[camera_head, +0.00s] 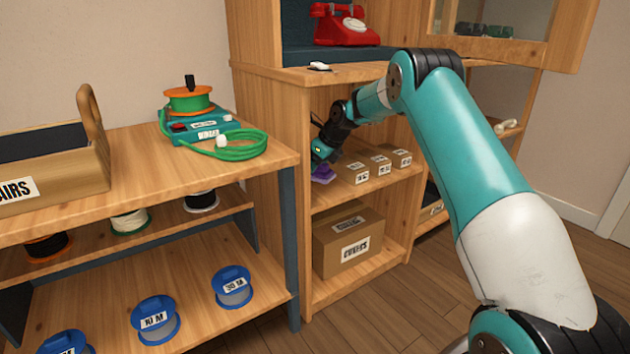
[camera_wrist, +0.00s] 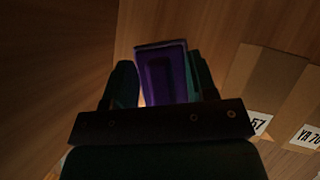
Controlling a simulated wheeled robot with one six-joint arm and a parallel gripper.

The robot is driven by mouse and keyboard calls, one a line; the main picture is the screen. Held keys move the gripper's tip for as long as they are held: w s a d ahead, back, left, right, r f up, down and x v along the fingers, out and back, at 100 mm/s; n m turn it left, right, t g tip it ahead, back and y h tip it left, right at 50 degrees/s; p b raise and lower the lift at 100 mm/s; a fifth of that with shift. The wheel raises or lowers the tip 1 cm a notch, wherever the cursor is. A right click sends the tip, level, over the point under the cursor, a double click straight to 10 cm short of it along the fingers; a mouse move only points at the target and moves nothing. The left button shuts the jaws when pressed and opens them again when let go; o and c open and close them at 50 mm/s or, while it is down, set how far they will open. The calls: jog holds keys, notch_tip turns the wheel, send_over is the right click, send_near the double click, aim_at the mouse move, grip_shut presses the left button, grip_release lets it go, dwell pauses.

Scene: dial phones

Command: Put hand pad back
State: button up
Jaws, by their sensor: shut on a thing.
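The hand pad is a small purple block (camera_wrist: 163,72). In the wrist view it sits between the two dark fingers of my gripper (camera_wrist: 160,85), which is shut on it. In the head view the purple pad (camera_head: 322,174) shows just below my gripper (camera_head: 322,162), inside the shelf compartment of the wooden cabinet, left of the small boxes. Whether the pad touches the shelf board cannot be told. The lower end of the pad is hidden by the gripper body in the wrist view.
Several small labelled cardboard boxes (camera_head: 380,165) stand right of my gripper on the same shelf (camera_head: 335,195). A larger box (camera_head: 348,240) is on the shelf below. A red dial phone (camera_head: 345,25) stands above, and a white item (camera_head: 319,67) lies on the ledge over my gripper.

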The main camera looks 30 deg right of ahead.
aim_at(326, 164)
jog(key=shift+w+f+b, duration=0.2)
jog(key=shift+f+b, duration=1.35)
jog(key=shift+f, duration=0.3)
jog(key=shift+r, duration=0.15)
jog(key=o, duration=1.2)
jog(key=shift+c, duration=0.2)
jog(key=p+v, duration=0.4)
jog(key=v, duration=0.2)
jog(key=shift+r, duration=0.2)
jog(key=shift+s+d+r, duration=0.1)
jog(key=shift+s+r, duration=0.3)
jog(key=shift+r, duration=0.05)
